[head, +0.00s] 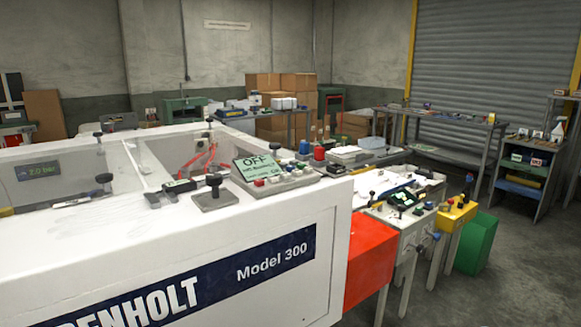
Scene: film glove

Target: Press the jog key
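A white machine (200,245) lettered "Model 300" fills the lower left of the head view. On its top right end stands a small control panel with a green display (257,168) that reads "OFF" above smaller lines I cannot read clearly. A red button (259,183) and several pale and coloured keys sit below and beside the display. I cannot tell which of them is the jog key. Neither of my grippers is in view.
Black knobs (214,181) stand up from the machine's top. A red box (370,258) adjoins its right end. Beyond are a cluttered bench (400,205), a yellow box (455,214) and a green bin (477,243). Open floor lies at the lower right.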

